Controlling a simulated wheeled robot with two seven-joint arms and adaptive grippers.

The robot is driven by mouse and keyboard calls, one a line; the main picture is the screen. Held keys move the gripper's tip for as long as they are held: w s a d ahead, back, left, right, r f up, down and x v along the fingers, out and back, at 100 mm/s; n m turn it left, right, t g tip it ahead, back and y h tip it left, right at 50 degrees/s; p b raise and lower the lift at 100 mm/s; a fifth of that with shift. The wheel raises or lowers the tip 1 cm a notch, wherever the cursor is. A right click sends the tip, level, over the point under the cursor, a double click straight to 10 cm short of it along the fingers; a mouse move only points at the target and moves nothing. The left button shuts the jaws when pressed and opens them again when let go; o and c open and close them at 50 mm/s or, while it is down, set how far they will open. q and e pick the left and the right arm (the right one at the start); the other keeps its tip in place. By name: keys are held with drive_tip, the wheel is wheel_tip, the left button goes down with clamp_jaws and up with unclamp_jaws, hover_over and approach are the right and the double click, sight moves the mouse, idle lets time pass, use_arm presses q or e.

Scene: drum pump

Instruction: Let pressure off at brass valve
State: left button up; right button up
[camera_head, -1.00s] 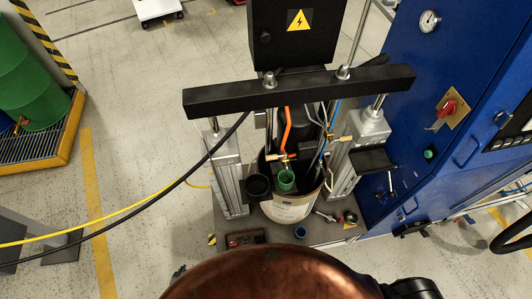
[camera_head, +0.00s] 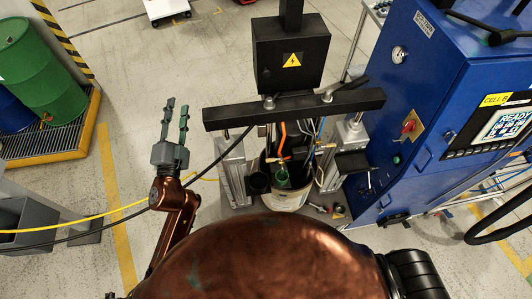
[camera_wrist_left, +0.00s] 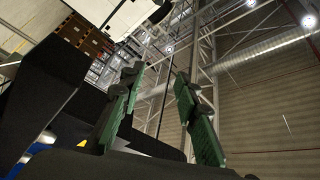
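The drum pump stands in the middle of the head view, with a pail (camera_head: 287,199) under a black crossbar (camera_head: 295,109). Small brass-coloured fittings (camera_head: 284,158) show among the hoses above the pail; I cannot tell which one is the valve. My left gripper (camera_head: 177,106) is raised to the left of the pump, its fingers pointing up and apart, with nothing between them. It touches no part of the pump. The left wrist view shows its two green-padded fingers (camera_wrist_left: 158,100) apart and empty, facing the ceiling and far wall. My right gripper is not in view.
A black box with a warning sign (camera_head: 290,50) stands above the crossbar. A blue cabinet (camera_head: 440,80) with a screen is at the right. A green drum (camera_head: 42,65) stands on a yellow-edged pallet at the left. Yellow and black hoses (camera_head: 100,217) run behind my left arm.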

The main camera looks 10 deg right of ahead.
use_arm(q)
drive_tip(key=s+d+r+m+g+h, duration=0.35)
drive_tip(key=d+r+m+h, duration=0.25)
drive_tip(key=d+m+h, duration=0.3)
drive_tip(key=s+d+r+m+g+h, duration=0.2)
drive_tip(key=s+d+r+m+h, duration=0.3)
drive_tip(key=d+m, duration=0.5)
drive_tip(key=s+d+f+m+g+h, duration=0.3)
drive_tip(key=s+d+m+g, duration=0.3)
drive_tip(key=d+m+g, duration=0.45)
drive_tip(key=m+g+y, duration=0.2)
drive_tip(key=m+y, duration=0.9)
drive_tip(key=y, duration=0.5)
approach(267, 160)
drive_tip(key=p+x, duration=0.1)
drive_tip(key=x, duration=0.7)
drive_tip(key=shift+d+f, duration=0.1)
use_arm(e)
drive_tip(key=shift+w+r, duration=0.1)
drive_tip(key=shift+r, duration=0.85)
